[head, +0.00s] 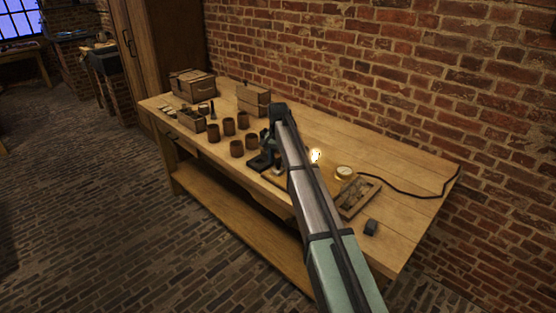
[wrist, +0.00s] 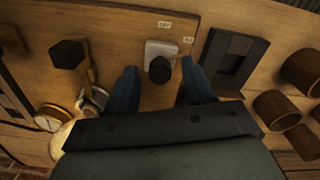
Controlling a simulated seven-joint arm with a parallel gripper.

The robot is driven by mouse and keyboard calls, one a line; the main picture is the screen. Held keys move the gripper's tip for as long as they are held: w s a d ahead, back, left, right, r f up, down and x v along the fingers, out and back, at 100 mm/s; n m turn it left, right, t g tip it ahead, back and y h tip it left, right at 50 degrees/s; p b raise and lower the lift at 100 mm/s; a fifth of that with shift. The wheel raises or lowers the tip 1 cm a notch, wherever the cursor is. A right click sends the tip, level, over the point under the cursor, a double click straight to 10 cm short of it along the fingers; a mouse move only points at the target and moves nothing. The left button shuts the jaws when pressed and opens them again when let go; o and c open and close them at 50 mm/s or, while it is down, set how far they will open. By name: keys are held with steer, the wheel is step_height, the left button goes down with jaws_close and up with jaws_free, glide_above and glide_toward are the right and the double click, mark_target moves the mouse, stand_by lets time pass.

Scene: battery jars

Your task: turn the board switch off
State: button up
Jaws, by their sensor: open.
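In the wrist view a black knob (wrist: 160,69) stands on a pale switch base (wrist: 158,50) on the wooden board (wrist: 110,20). Two small labels (wrist: 165,24) sit beyond it; their lettering is too small to read surely. My gripper (wrist: 159,75) is open, its two blue fingers on either side of the knob, with gaps visible. Whether the fingers are level with the knob I cannot tell. In the head view my arm hides the switch and most of the board. A small bulb (head: 315,156) glows beside my arm.
A black-handled part (wrist: 68,54) is left of the switch, a dark rectangular fixture (wrist: 232,58) right. Several brown jars (head: 237,148) stand left. The bench's right end is mostly clear.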

steer(key=shift+c, duration=0.3)
jaws_close()
steer(key=shift+n, duration=0.3)
steer(key=n, duration=0.5)
steer(key=shift+n, duration=0.4)
steer(key=n, duration=0.5)
steer(key=shift+n, duration=0.4)
steer(key=shift+o, duration=0.3)
jaws_free()
